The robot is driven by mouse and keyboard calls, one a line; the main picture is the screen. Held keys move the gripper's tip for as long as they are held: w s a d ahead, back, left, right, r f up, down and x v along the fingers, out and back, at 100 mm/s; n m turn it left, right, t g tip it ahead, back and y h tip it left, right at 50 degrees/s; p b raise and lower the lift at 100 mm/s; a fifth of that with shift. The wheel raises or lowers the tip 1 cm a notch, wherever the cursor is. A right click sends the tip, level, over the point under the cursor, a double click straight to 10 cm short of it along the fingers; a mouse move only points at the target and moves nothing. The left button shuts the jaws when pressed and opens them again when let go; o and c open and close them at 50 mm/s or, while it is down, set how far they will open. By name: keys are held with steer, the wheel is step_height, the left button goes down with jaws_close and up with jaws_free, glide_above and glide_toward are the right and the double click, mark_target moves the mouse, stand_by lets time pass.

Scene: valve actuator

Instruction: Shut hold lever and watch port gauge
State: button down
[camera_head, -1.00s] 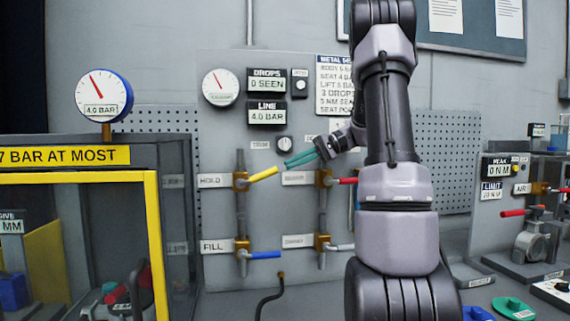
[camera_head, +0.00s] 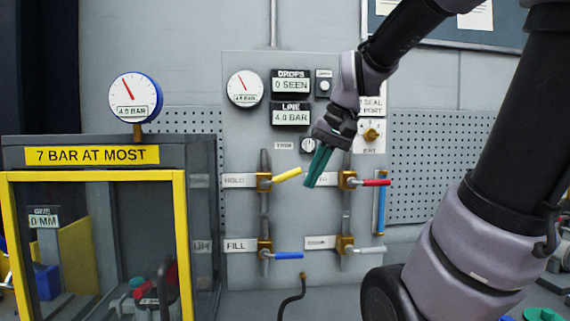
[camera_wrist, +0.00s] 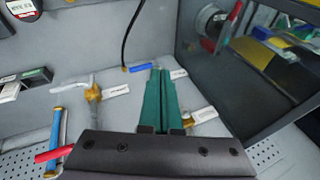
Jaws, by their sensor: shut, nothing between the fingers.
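The yellow hold lever (camera_head: 287,175) sits on a brass valve beside the HOLD label (camera_head: 240,181) and points right and slightly up. My gripper (camera_head: 311,185) has green fingers, shut and empty, pointing down just right of the yellow lever's tip. In the wrist view the shut fingers (camera_wrist: 158,72) cover part of the panel, and the yellow lever cannot be made out. A round gauge (camera_head: 245,89) on the panel and a blue-rimmed gauge (camera_head: 136,98) on the cabinet both show a needle; the blue-rimmed one reads 4.0 BAR. Which is the port gauge I cannot tell.
The red lever (camera_head: 376,183) is close right of my gripper. The blue fill lever (camera_head: 289,255) and a grey lever (camera_head: 370,250) are below. The LINE display (camera_head: 291,115) reads 4.0 BAR and the DROPS display (camera_head: 291,86) reads 0 SEEN. A yellow-framed cabinet (camera_head: 95,176) stands left.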

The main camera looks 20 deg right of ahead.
steer(key=r+h, duration=0.1)
step_height(320, 180, up, 12)
steer(key=n+g+h, duration=0.2)
steer(key=h, duration=0.5)
glide_above(293, 174)
steer(key=s+a, duration=0.2)
steer(key=a, duration=0.6)
steer(key=x, duration=1.3)
steer(key=shift+d+f, duration=0.25)
steer(key=shift+d, duration=0.1)
steer(key=shift+s+d+f+y, duration=0.15)
steer(key=shift+d+f+y, duration=0.35)
steer(key=shift+d+y, duration=0.2)
steer(key=shift+d+f+y, duration=0.2)
steer(key=shift+f+y, duration=0.25)
steer(key=shift+y, duration=0.25)
steer(key=shift+s+d+f, duration=0.1)
steer(key=shift+d+f, duration=0.1)
steer(key=shift+f, duration=0.3)
